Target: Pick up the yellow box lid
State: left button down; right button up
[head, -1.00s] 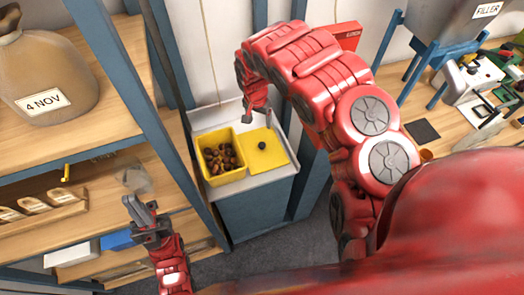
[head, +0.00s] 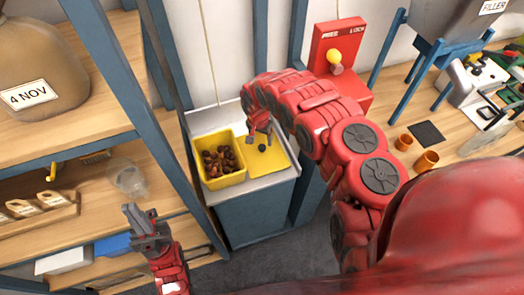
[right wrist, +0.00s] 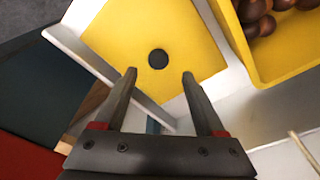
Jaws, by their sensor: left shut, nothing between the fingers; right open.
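The yellow box lid (head: 272,163) lies flat on the white-topped counter, with a dark round knob (head: 262,148) in its middle. It lies beside the open yellow box (head: 222,180), which holds brown chestnuts (head: 218,162). My right gripper (head: 259,138) is over the lid's back part, near the knob. In the right wrist view its fingers (right wrist: 160,75) are spread and empty, and the lid (right wrist: 170,30) with its knob (right wrist: 158,58) shows ahead between the fingertips. My left gripper (head: 135,212) is shut and empty, in front of the shelf, away from the lid.
The counter (head: 255,188) has a thin raised edge. Blue posts and wooden shelves (head: 95,195) stand at left, with a sack (head: 40,70) above. A red lock box (head: 340,55) is on the wall behind my right arm. Orange cups (head: 426,161) stand on the right workbench.

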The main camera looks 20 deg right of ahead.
aim_at(262, 146)
jog(key=shift+s+f+p, duration=0.2)
jog(key=shift+f+p, duration=0.1)
jog(key=shift+f, duration=0.1)
jog(key=shift+a+f, duration=0.1)
jog(key=shift+f, duration=0.85)
jog(key=shift+w+d+f+p, duration=0.1)
jog(key=shift+f+p, duration=0.1)
jog(key=shift+f, duration=0.25)
jog(key=shift+w+d+f+p, duration=0.1)
jog(key=shift+f+p, duration=0.05)
jog(key=shift+f, duration=0.25)
grip_shut()
